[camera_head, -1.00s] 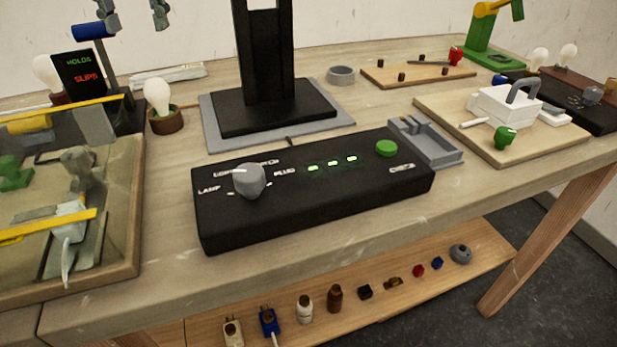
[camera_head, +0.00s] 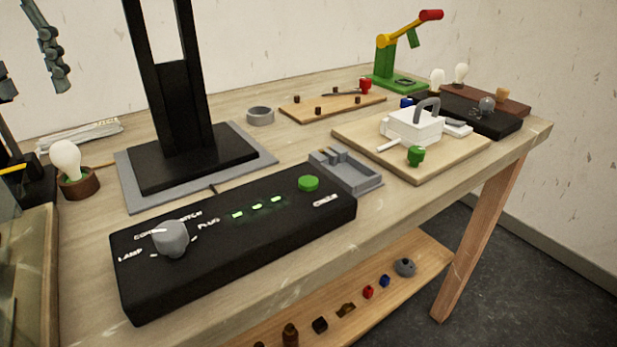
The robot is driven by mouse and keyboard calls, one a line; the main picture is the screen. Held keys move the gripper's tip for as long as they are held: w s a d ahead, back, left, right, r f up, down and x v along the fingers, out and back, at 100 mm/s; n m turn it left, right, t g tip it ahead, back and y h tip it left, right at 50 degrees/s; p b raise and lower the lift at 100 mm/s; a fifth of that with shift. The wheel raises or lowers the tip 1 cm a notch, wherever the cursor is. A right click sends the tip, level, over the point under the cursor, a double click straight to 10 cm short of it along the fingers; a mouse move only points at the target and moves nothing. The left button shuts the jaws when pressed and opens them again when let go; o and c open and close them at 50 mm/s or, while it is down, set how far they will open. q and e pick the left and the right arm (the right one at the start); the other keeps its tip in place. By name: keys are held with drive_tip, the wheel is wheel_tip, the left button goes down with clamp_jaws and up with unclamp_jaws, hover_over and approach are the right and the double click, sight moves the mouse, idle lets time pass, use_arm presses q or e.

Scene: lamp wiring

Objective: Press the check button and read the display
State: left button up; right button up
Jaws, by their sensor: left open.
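The black tester box (camera_head: 250,245) lies at the table's front. Its round green button (camera_head: 308,183) is on the top at the right, beside a blurred white label. Three small green lights (camera_head: 257,207) glow in a row left of the button. A grey knob (camera_head: 170,238) is at the left end, among labels that include LAMP and PLUG. I cannot tell which label it points at. My left gripper (camera_head: 57,78) is open at the upper left, with grey jointed fingers, well away from the box and touching nothing visible. My right gripper is not in view.
A tall black stand (camera_head: 170,110) on a grey plate is behind the box. A grey tray (camera_head: 347,172) sits just right of the button. A board (camera_head: 450,158) with a white device is farther right. A bulb (camera_head: 65,160) in a brown socket stands left. A narrow strip of table in front is clear.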

use_arm(q)
drive_tip(key=shift+c, duration=0.5)
clamp_jaws()
idle(0.9)
